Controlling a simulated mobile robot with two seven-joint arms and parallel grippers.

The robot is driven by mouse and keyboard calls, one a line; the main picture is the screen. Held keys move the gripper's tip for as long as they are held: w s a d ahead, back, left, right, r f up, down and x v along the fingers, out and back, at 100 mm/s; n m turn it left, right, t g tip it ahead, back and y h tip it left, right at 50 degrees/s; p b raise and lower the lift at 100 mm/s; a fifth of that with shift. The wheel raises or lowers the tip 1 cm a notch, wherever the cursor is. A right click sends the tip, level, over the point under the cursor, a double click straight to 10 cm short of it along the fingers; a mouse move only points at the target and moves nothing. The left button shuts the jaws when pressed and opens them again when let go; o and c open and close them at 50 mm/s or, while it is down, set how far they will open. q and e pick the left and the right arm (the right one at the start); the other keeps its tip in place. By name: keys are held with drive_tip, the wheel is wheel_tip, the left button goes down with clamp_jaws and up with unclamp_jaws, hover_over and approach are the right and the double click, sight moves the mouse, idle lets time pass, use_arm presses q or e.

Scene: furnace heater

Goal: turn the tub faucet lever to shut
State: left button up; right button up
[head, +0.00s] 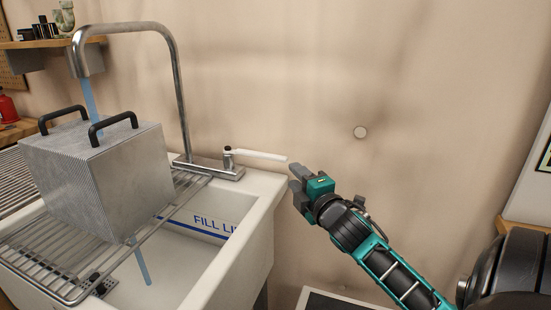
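The tub faucet (178,85) is a tall grey metal pipe that arches left over the tub. Its white lever (258,155) points right from a metal base at the back rim of the tub. A blue water stream (90,98) falls from the spout behind a finned metal block and shows again below it (140,262). My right gripper (294,177) is just right of and slightly below the lever's free tip. It looks apart from the lever and holds nothing that I can see. Its finger gap is unclear from this angle. My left gripper is not in view.
The finned metal block (100,180) with two black handles stands on a wire rack (62,262) across the white tub (262,215). A shelf (50,42) is at upper left.

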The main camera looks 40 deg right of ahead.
sight(279, 160)
drive_tip(key=b+x, duration=0.1)
drive_tip(key=x, duration=1)
drive_tip(key=shift+w+d+f, duration=0.1)
drive_tip(key=shift+w, duration=0.25)
clamp_jaws()
